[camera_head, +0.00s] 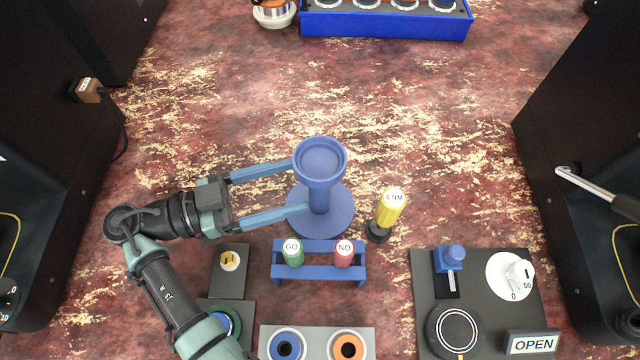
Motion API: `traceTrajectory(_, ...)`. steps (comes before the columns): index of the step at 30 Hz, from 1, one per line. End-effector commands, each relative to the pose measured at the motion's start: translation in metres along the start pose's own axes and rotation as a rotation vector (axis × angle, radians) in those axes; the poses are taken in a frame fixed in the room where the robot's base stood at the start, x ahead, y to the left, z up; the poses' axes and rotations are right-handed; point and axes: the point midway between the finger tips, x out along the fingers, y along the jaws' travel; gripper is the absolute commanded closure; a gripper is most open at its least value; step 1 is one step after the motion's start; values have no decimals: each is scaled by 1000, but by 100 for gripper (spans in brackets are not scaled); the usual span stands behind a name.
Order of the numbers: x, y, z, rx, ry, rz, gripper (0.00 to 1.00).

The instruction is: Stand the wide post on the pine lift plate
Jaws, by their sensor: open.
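A blue post (319,195) stands upright on the floor-like surface in the middle of the head view. It has a wide round base and a shallow cup on top; I take it for the wide post. My gripper (301,187) is open and reaches in from the left. One finger ends by the left of the cup and the other in front of the lower stem; I cannot tell whether they touch it. A green-rimmed disc with a blue centre (225,322) lies at the lower left, partly hidden by my arm. I cannot tell which thing is the pine lift plate.
A yellow tool (391,207) stands right of the post. A dark panel (480,290) with controls is at lower right. A blue tray (385,25) is at the back. Dark machines flank both sides.

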Motion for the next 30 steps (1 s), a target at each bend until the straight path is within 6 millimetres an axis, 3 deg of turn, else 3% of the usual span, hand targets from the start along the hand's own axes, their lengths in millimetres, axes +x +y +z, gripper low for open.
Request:
traceTrajectory(6,25,1,0,-2,-2,3,22)
traceTrajectory(14,45,1,-1,-2,-2,1,22)
traceTrajectory(21,80,1,-4,-2,-1,2,22)
traceTrajectory(30,89,0,-2,-1,-1,-1,22)
